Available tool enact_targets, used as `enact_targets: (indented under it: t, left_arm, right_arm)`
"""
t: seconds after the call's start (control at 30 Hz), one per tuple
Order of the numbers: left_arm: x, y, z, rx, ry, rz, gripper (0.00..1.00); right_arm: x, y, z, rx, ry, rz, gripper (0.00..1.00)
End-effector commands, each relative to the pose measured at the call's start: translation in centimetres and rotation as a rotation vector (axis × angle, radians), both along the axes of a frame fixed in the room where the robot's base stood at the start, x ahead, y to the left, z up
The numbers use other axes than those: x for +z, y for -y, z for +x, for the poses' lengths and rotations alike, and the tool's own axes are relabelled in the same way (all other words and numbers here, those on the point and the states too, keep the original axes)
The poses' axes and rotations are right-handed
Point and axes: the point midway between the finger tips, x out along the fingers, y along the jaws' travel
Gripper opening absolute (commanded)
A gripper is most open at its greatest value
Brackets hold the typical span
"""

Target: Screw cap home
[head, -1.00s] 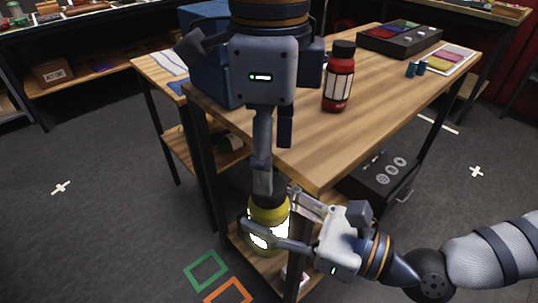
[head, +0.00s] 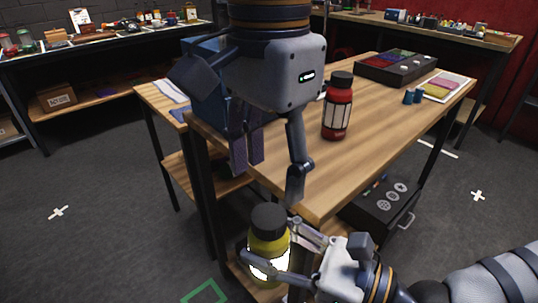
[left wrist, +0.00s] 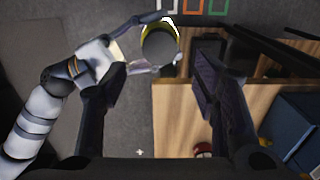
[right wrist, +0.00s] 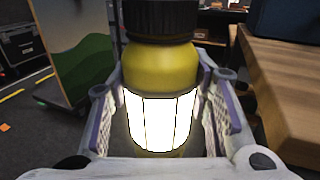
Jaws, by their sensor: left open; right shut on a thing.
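A yellow bottle (head: 266,243) with a bright white label and a black cap (head: 268,218) is upright in my right gripper (head: 268,268), in front of the table's near corner. In the right wrist view the fingers are closed around the label of the bottle (right wrist: 160,70), and the cap (right wrist: 160,18) sits on its neck. Whether the cap is fully tight cannot be told. My left gripper (head: 270,175) is open and empty above the cap, apart from it. The left wrist view shows the cap (left wrist: 159,46) from above, beyond the open fingers.
A red bottle (head: 338,108) with a black cap stands on the wooden table (head: 290,160). A blue bin (head: 205,85) is at its left, and a dark tray (head: 397,67) at its back. A black drawer box (head: 380,205) sits below.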

Motion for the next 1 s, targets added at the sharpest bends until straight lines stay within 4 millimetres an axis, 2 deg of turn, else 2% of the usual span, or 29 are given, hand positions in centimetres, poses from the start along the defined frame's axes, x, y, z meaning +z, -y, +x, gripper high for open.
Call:
enact_targets:
  t: [0.2, 0.4, 0.53, 0.8, 1.0]
  left_arm:
    - [-3.8, -0.1, -0.1, -0.003, -0.004, 0.002, 0.55]
    - [-6.5, -0.1, 0.0, -0.002, -0.001, 0.001, 0.55]
    - [-7.2, 0.0, 0.0, -0.002, -0.001, 0.001, 0.55]
    - [-7.2, 0.0, 0.0, -0.002, 0.001, 0.001, 0.55]
    - [-7.2, 0.0, 0.0, -0.002, 0.001, 0.001, 0.09]
  right_arm:
    - [0.1, 0.0, 0.0, 0.0, 0.002, 0.001, 0.0]
    - [0.1, 0.0, 0.0, 0.0, 0.002, 0.001, 0.0]
    - [0.1, 0.0, 0.0, 0.0, 0.002, 0.001, 0.0]
    - [0.1, 0.0, 0.0, 0.0, 0.002, 0.001, 0.0]
    - [0.1, 0.0, 0.0, 0.0, 0.002, 0.001, 0.0]
